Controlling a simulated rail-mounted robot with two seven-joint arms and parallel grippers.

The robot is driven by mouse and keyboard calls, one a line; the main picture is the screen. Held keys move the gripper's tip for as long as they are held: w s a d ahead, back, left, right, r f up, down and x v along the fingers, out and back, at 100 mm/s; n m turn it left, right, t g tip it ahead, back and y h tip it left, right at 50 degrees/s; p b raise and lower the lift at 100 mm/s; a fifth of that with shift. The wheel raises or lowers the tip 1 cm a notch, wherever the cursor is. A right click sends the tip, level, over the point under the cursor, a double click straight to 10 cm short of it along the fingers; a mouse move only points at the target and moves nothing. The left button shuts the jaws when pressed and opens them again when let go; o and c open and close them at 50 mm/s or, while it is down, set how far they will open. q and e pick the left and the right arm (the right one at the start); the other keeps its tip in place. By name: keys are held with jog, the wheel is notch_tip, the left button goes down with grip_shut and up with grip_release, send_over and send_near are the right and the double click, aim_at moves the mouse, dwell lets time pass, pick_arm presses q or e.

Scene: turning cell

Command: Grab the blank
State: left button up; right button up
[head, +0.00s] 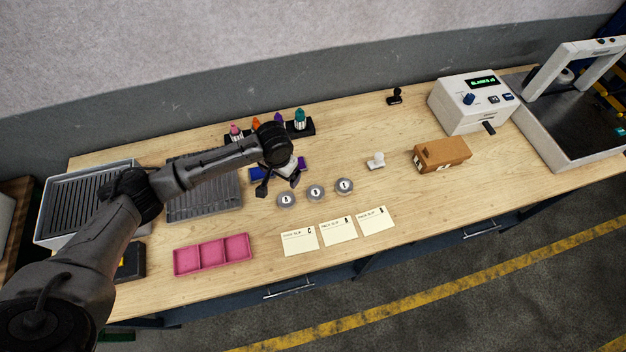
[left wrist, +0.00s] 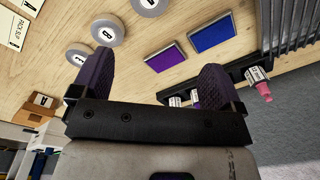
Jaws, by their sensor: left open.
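Three round grey discs, which look like the blanks, lie in a row on the wooden bench: a left disc (head: 286,200), a middle disc (head: 316,193) and a right disc (head: 344,186). Each has a pale lettered face. In the left wrist view they show at the top left, the middle one (left wrist: 108,32) beyond the fingers. My left gripper (head: 278,187) is open and empty above the bench, just behind and left of the left disc. Its purple-padded fingers (left wrist: 155,78) show apart in the wrist view. My right gripper is not in view.
A purple pad (left wrist: 165,56) and a blue pad (left wrist: 216,33) lie beneath the left gripper. A black rack (head: 308,128) stands behind. Cream pack slips (head: 338,231) and a pink tray (head: 212,254) lie in front.

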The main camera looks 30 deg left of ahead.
aim_at(286, 200)
pick_arm(q)
jog(key=f+n, duration=0.1)
jog(key=f, duration=0.3)
jog(key=f+n, duration=0.1)
jog(key=f, duration=0.4)
jog(key=s+d+f+n, duration=0.1)
jog(key=f, duration=0.4)
jog(key=shift+n+h, duration=0.3)
jog(key=shift+d, duration=0.1)
jog(key=c, duration=1.1)
